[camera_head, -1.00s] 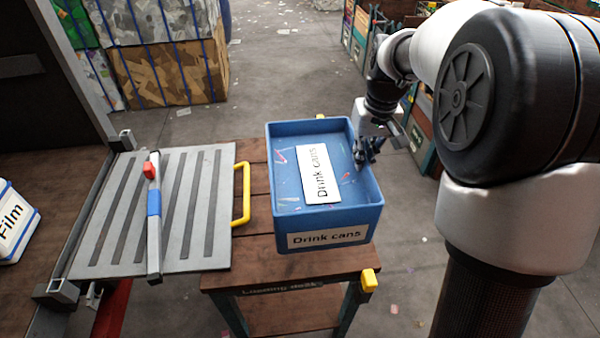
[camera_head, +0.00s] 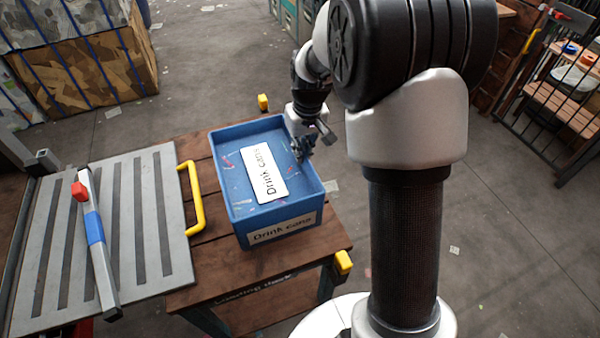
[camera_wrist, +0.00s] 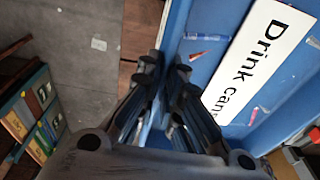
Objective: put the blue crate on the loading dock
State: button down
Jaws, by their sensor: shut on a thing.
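The blue crate (camera_head: 308,200) has a "Drink cans" label inside it and another on its front. It sits upright over the brown wooden top of the loading dock (camera_head: 205,275), whose name shows on its front edge. I cannot tell whether its base touches the wood. My gripper (camera_head: 302,148) is shut on the crate's right rim. In the wrist view my gripper (camera_wrist: 165,75) pinches the blue rim of the crate (camera_wrist: 205,62), with the white label inside to the right. The fingers hide the gripped part of the rim.
A grey slatted plate with a yellow handle (camera_head: 193,200) lies left of the crate. A bar with red and blue parts (camera_head: 97,240) lies on it. Yellow corner blocks (camera_head: 343,262) mark the dock. Strapped bales (camera_head: 75,60) stand back left. Open floor lies beyond the dock.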

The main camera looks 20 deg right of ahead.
jog(key=shift+f+b, duration=0.6)
jog(key=shift+f, duration=3.75)
jog(key=c, duration=1.8)
grip_release()
jog(key=shift+o, duration=0.2)
jog(key=r, duration=0.4)
jog(key=s+r+p, duration=0.1)
jog(key=r, duration=0.3)
jog(key=r+p, duration=0.1)
jog(key=r, duration=0.2)
jog(key=shift+s+d+r, duration=0.15)
jog(key=shift+s+r, duration=0.25)
jog(key=s+a+r+t, duration=0.1)
jog(key=s+a+r, duration=0.2)
jog(key=s+r, duration=0.45)
jog(key=s+a+r+t, duration=0.1)
jog(key=s+a+r, duration=0.35)
jog(key=s, duration=1.45)
jog(key=shift+a+t, duration=0.15)
jog(key=shift+t, duration=0.25)
